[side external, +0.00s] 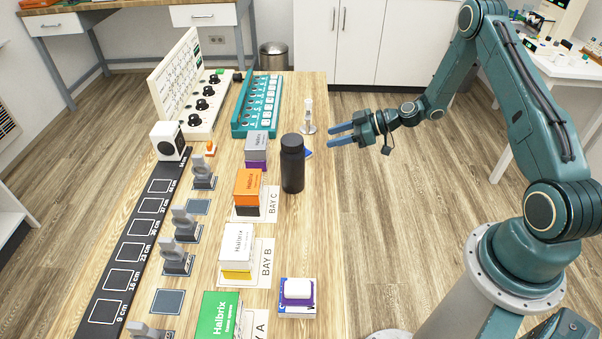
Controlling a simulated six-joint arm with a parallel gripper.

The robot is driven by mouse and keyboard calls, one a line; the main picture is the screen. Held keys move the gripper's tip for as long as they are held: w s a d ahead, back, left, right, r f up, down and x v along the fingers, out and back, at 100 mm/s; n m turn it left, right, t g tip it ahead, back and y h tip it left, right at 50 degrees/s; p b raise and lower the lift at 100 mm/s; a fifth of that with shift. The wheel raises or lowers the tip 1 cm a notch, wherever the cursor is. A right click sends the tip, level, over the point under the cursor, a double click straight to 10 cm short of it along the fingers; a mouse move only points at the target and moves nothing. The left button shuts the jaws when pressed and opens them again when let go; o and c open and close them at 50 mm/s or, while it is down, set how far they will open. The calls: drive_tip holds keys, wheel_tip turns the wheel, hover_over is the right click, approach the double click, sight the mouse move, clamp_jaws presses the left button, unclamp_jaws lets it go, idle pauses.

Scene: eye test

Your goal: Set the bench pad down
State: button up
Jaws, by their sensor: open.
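My gripper (340,135) is at the right edge of the wooden bench, its two blue fingers pointing left and apart, with nothing seen between them. A small blue thing (308,153) shows just left of the fingertips, partly hidden behind a black bottle (292,170); I cannot tell what it is. No thing is clearly marked as the bench pad. Flat blue-grey squares lie on the bench, one at mid-left (197,207) and one near the front (167,301). A white rounded block (298,288) sits on a blue and purple item near the front right edge.
Halbrix boxes, one orange (248,186), one white (237,242) and one green (219,318), stand by bay cards. Grey stands (184,221) line a black marked strip (125,252). Bare wood shows at the front right.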

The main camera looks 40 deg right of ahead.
drive_tip(key=shift+s+d+r, duration=0.2)
drive_tip(key=shift+s, duration=0.1)
idle(0.4)
drive_tip(key=s+a+r+g+h, duration=0.1)
drive_tip(key=s+a+r+g, duration=0.2)
drive_tip(key=r, duration=0.4)
drive_tip(key=s+a+r+h, duration=0.2)
drive_tip(key=s+a+r, duration=0.2)
drive_tip(key=r, duration=0.3)
drive_tip(key=s+a+r+g+h, duration=0.1)
drive_tip(key=s+a+r+g, duration=0.2)
drive_tip(key=r, duration=0.4)
drive_tip(key=s+r+m+h, duration=0.2)
drive_tip(key=s+r+m, duration=0.2)
drive_tip(key=s, duration=0.7)
drive_tip(key=s+a+r+m+t+h, duration=0.1)
drive_tip(key=s+r+m+h, duration=0.1)
drive_tip(key=s, duration=0.9)
drive_tip(key=shift+a+r+m+t, duration=0.2)
drive_tip(key=shift+r+m+t, duration=0.1)
drive_tip(key=shift+r+m, duration=0.6)
